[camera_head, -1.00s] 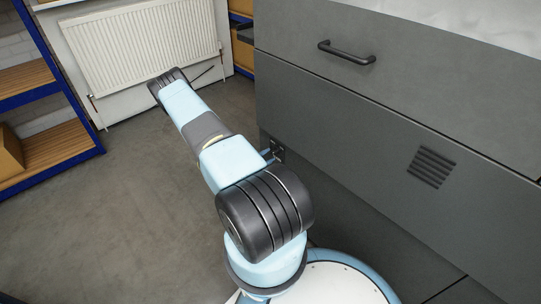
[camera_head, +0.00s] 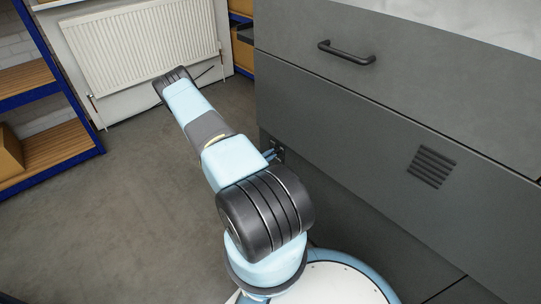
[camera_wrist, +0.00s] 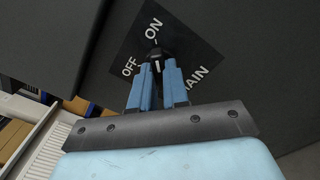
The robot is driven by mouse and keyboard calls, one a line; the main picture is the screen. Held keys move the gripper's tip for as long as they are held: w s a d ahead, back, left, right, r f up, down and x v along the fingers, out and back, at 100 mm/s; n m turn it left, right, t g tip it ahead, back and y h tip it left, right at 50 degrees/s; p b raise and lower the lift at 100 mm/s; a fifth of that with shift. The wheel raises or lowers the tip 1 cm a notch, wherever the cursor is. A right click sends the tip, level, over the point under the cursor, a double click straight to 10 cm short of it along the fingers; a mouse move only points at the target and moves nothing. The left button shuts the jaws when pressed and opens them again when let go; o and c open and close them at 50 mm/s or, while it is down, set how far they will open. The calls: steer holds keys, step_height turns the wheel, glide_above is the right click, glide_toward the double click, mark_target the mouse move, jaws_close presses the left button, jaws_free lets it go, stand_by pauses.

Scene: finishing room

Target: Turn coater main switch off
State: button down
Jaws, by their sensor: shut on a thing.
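The coater main switch has a black knob (camera_wrist: 154,52) on a dark plate (camera_wrist: 178,32) with white ON, OFF and MAIN lettering in the wrist view. OFF is left of the knob and ON is above it. My gripper (camera_wrist: 157,68) is shut on the knob, one blue finger on either side. The fingers partly hide the knob and the MAIN lettering, and I cannot tell surely which label the knob points to. In the head view the switch (camera_head: 279,150) is small, low on the grey cabinet, with my gripper (camera_head: 270,155) at it, mostly behind my arm.
The grey cabinet (camera_head: 360,110) fills the right side, with a black handle (camera_head: 346,53) and a slotted vent (camera_head: 431,167). A white radiator (camera_head: 140,45) is on the back wall. Blue shelving (camera_head: 75,140) stands at the left. The floor (camera_head: 140,210) between is clear.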

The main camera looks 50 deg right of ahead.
steer(key=shift+s+d, duration=0.1)
steer(key=shift+d, duration=0.1)
steer(key=shift+a+f, duration=0.1)
steer(key=shift+a, duration=0.05)
steer(key=shift+a, duration=0.1)
steer(key=shift+w+n, duration=0.2)
steer(key=shift+n, duration=8.8)
steer(key=c, duration=1.1)
jaws_free()
